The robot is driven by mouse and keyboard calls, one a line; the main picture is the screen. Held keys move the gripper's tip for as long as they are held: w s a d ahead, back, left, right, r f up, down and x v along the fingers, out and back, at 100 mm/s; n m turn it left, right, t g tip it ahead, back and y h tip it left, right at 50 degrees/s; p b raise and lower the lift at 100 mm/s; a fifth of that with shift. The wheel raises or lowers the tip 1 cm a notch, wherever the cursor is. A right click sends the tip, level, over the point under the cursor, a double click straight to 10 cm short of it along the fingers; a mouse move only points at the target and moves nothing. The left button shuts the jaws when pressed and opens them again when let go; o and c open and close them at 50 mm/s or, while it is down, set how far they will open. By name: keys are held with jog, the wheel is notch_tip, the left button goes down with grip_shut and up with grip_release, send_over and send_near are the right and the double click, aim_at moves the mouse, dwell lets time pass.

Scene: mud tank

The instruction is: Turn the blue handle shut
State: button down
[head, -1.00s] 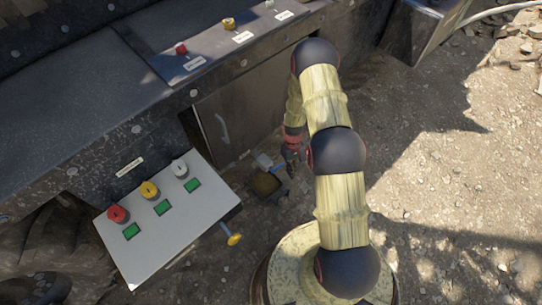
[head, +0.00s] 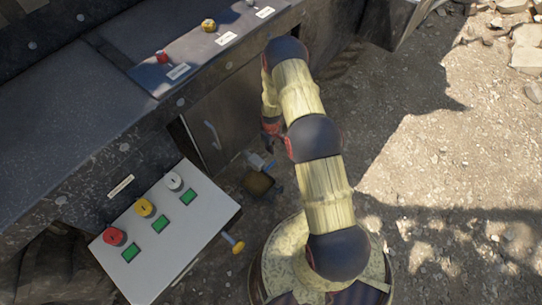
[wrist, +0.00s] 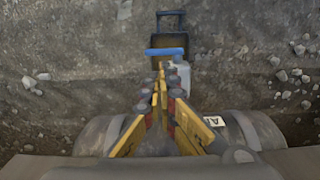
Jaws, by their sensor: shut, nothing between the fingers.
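The blue handle (wrist: 165,52) is a short bar lying crosswise in the wrist view. It sits over a pale grey valve body (wrist: 180,72). My gripper (wrist: 160,68) is shut and empty, its yellow-sided fingers pointing at the handle. The fingertips are just below the bar in that picture; I cannot tell if they touch it. In the head view the pale valve (head: 256,160) is small, low beside the tank wall, and the handle is hard to make out. My gripper there is dark and partly lost against the shaded ground.
A dark open container (wrist: 171,20) stands beyond the handle; it also shows in the head view (head: 258,184). A white control panel (head: 165,235) with red, yellow and white knobs is at lower left, with a yellow-knobbed lever (head: 237,246) at its side. Gravel ground lies open at right.

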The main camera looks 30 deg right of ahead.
aim_at(271, 164)
notch_tip(271, 164, down, 13)
jog(key=b, duration=0.4)
jog(key=shift+f+b, duration=0.15)
jog(key=shift+b, duration=0.15)
